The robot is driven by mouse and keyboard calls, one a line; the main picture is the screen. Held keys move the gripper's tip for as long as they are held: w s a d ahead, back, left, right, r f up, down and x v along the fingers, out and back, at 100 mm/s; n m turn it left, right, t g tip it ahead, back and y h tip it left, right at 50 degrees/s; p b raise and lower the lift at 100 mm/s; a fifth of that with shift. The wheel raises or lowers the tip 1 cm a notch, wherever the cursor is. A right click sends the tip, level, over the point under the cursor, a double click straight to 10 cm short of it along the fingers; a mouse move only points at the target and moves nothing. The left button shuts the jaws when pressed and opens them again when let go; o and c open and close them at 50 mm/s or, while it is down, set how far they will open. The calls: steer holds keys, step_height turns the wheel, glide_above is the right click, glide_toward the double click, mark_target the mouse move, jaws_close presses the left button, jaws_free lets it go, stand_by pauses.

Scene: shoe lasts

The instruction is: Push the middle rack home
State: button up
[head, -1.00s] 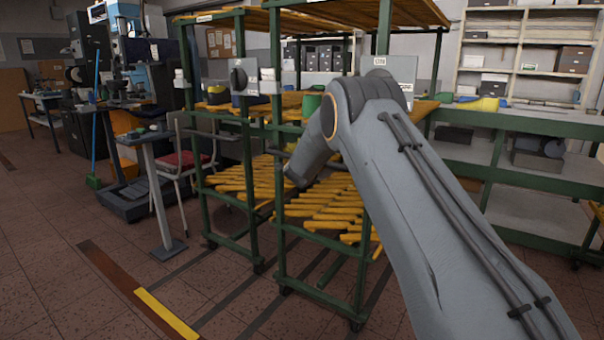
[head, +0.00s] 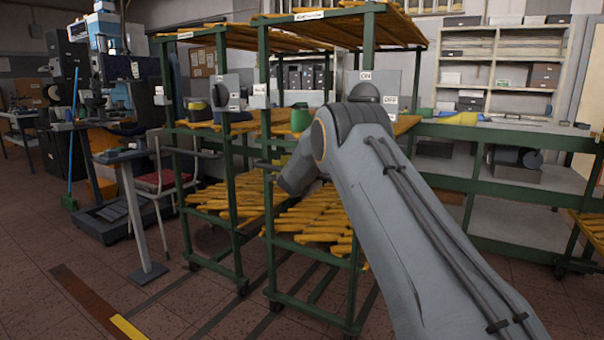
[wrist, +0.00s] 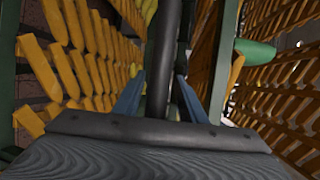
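The middle rack (head: 265,205) is a tall green frame in the centre of the head view, with shelves of yellow shoe lasts. Its front stands somewhat nearer to me than the front of the left rack (head: 185,215). My arm reaches to its front; the forearm hides part of its right side, and my gripper's fingers are hidden in the head view. In the wrist view my gripper (wrist: 160,98) has its two bluish fingers apart, one on each side of a dark bar (wrist: 163,60). The bar sits close to the palm; I see no finger clamped on it.
A green workbench (head: 500,135) stands right of the racks, with a third yellow-loaded rack (head: 590,232) at the right edge. A chair (head: 165,180) and small stand (head: 128,170) are at left. Dark floor tracks and open tiled floor lie in front.

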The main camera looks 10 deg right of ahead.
steer(key=shift+a+f, duration=0.1)
steer(key=shift+a, duration=0.05)
steer(key=v, duration=0.7)
steer(key=shift+s+a, duration=0.15)
steer(key=shift+s, duration=0.2)
